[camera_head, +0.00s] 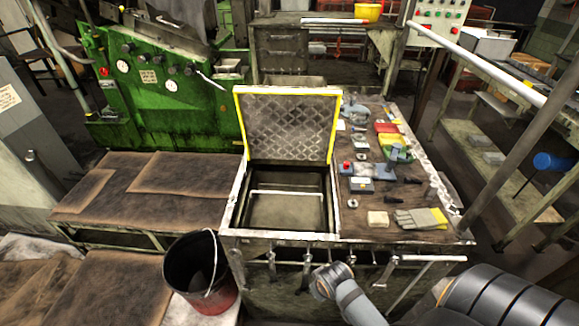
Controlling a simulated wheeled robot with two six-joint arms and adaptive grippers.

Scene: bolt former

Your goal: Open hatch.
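The hatch lid (288,127) is a dark, diamond-patterned metal plate with a yellow rim. It stands raised, close to upright, at the back edge of its opening. Below it, the square opening (287,211) in the bench is uncovered, with a pale bar across it and a dark recess inside. A grey jointed part of my arm (345,297) shows at the bottom, in front of the bench and apart from the lid. No gripper fingers can be made out in this view.
The bench top (390,224) right of the opening holds several small tools, blocks and gloves (421,218). A dark red bucket (201,272) stands at the front left. A green machine (160,84) is behind at left. A slanting pole (510,130) crosses the right side.

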